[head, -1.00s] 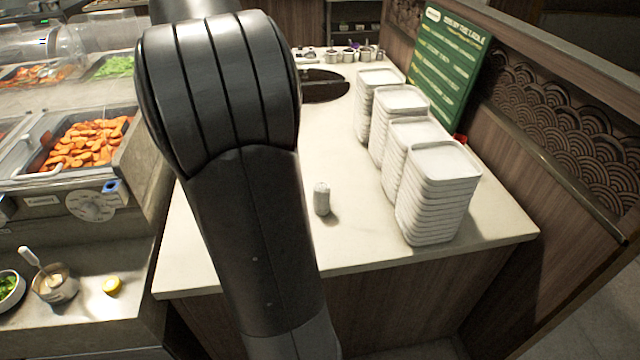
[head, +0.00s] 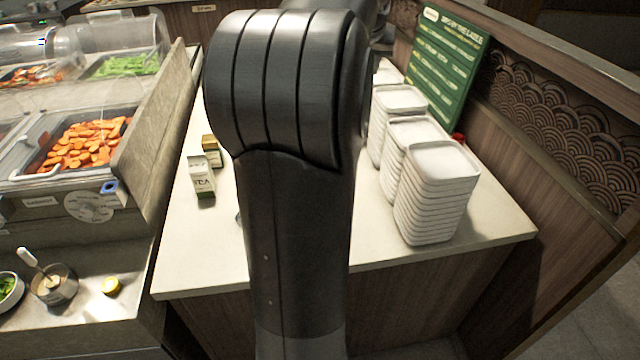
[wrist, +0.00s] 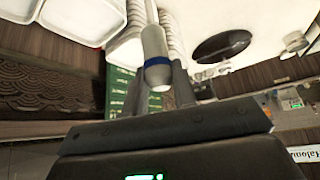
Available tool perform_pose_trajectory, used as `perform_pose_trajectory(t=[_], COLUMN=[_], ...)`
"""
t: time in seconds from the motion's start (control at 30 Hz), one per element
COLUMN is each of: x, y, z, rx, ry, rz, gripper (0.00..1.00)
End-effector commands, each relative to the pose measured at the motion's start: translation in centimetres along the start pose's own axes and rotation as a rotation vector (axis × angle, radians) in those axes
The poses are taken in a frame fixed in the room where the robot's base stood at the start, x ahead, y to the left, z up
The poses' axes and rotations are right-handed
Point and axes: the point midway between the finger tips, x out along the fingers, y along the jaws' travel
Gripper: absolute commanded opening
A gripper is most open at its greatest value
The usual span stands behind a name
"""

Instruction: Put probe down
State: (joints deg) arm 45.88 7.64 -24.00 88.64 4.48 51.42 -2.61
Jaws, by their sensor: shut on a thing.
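In the wrist view, my gripper (wrist: 158,84) is shut on the probe (wrist: 154,48), a slim white and grey thing with a blue band and a pale rounded end. The probe is held up between the fingers, with the counter and plate stacks behind it. I cannot tell how far it is above the counter. In the head view my own arm hides the gripper and the probe. The pale counter (head: 205,250) lies below and beyond the arm.
Stacks of white plates (head: 436,190) stand on the counter's right side, before a green sign (head: 447,65). Two small boxes (head: 202,177) stand at left. Food pans with carrots (head: 88,143) lie further left. A dark round inset (wrist: 222,46) shows in the wrist view.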

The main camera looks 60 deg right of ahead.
Motion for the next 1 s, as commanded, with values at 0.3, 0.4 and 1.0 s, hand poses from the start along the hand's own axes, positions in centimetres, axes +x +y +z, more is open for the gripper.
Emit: perform_pose_trajectory(t=[0.3,0.4,1.0], x=[6.6,9.5,19.3], y=[-0.4,-0.4,-5.9], z=[4.5,6.4,10.8], rx=[-0.005,-0.005,-0.013], ry=[-0.011,-0.011,-0.007], rz=[-0.002,-0.003,-0.005], gripper=[0.02,0.02,0.02])
